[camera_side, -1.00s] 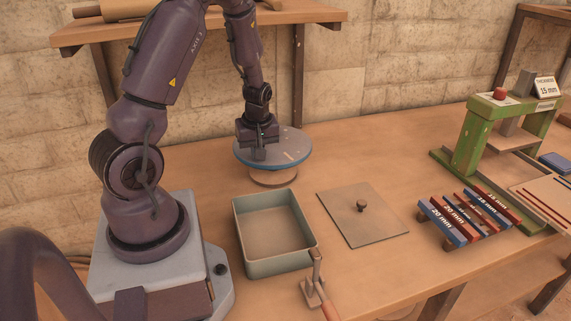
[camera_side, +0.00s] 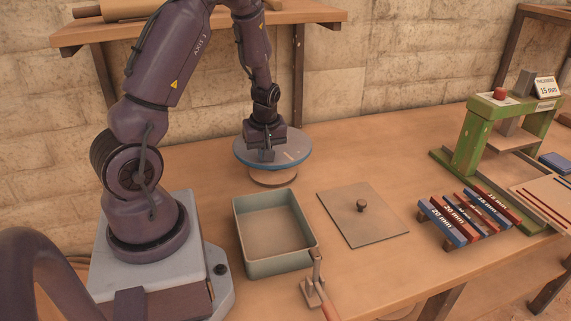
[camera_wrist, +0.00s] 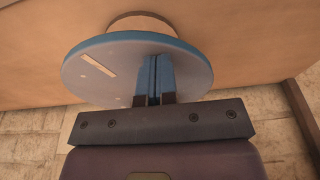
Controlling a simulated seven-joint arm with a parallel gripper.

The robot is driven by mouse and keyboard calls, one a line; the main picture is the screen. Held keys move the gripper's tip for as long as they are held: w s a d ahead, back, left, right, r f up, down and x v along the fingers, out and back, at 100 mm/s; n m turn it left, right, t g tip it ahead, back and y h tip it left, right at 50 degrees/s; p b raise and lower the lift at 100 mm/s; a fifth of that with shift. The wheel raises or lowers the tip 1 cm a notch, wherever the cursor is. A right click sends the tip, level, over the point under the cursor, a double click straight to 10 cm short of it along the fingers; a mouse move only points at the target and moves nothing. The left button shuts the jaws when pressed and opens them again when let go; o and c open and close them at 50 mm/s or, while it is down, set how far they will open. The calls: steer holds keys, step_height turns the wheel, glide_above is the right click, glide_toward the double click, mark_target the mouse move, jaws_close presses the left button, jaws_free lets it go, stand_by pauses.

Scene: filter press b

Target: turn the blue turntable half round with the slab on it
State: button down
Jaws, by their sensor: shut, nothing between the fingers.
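The blue turntable (camera_side: 298,158) stands at the back of the table, with a blue rim, a grey top and a round tan base. It also shows in the wrist view (camera_wrist: 97,65), with a pale bar mark and small dots on its top. I see no slab on the visible part of its top; my gripper hides some of it. My gripper (camera_side: 267,157) points down over the turntable, its fingers together and empty. In the wrist view the fingers (camera_wrist: 154,62) overlap the disc near its edge; I cannot tell whether they touch it.
A grey-green open tray (camera_side: 243,228) stands in front of the turntable. A flat square plate with a knob (camera_side: 350,225) lies to its right. Labelled thickness strips (camera_side: 458,220) and a green press (camera_side: 470,140) stand further right. The table right of the turntable is clear.

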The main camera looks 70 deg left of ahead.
mark_target(279, 160)
steer(key=shift+w, duration=0.1)
steer(key=shift+w+d, duration=0.35)
steer(key=shift+w, duration=0.4)
steer(key=shift+w, duration=0.25)
steer(key=shift+w+d, duration=0.2)
steer(key=shift+w, duration=0.45)
stand_by(0.4)
steer(key=shift+r, duration=3.55)
